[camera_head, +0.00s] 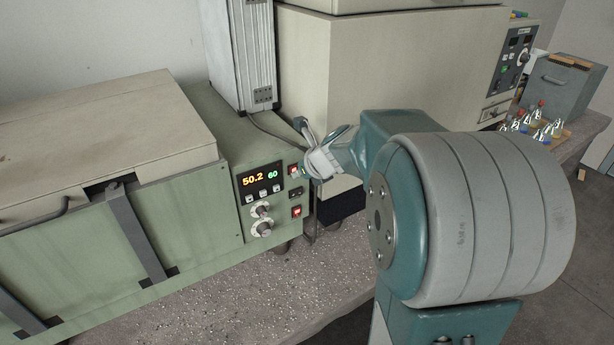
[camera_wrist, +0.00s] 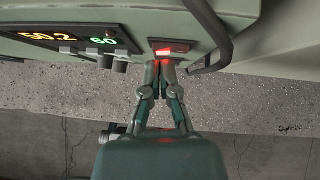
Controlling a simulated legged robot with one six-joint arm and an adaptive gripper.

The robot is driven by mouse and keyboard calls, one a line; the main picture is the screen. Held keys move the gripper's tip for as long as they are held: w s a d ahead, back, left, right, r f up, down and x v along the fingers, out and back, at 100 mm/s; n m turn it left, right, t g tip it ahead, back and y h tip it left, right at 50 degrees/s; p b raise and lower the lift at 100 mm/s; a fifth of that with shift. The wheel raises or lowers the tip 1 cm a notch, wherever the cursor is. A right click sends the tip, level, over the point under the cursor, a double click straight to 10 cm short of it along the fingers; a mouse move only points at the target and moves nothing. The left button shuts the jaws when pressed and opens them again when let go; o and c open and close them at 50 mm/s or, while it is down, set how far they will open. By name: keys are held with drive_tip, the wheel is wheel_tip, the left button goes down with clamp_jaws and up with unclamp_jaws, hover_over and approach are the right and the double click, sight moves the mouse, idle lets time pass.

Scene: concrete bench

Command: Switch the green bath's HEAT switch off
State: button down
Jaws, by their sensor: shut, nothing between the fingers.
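The green bath (camera_head: 100,250) stands at the left in the head view, with a control panel on its right end. Its display (camera_head: 260,179) reads 50.2 in orange and 60 in green. An upper red switch (camera_head: 293,170) and a lower red switch (camera_head: 296,211) sit at the panel's right side; their labels are too small to read. In the wrist view the upper switch (camera_wrist: 166,49) glows red. My gripper (camera_wrist: 160,66) is shut and empty, its fingertips right at the lower edge of that switch; I cannot tell whether they touch.
A dark cable (camera_wrist: 220,45) hangs right of the switch. A grey metal column (camera_head: 243,55) and a large beige unit (camera_head: 400,60) stand behind. Flasks (camera_head: 535,122) stand at the far right. The bench front (camera_head: 230,300) is clear.

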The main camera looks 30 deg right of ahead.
drive_tip(key=shift+w+d, duration=0.1)
drive_tip(key=shift+w, duration=0.05)
drive_tip(key=shift+w, duration=0.25)
idle(0.4)
drive_tip(key=shift+d, duration=0.7)
drive_tip(key=shift+s, duration=0.1)
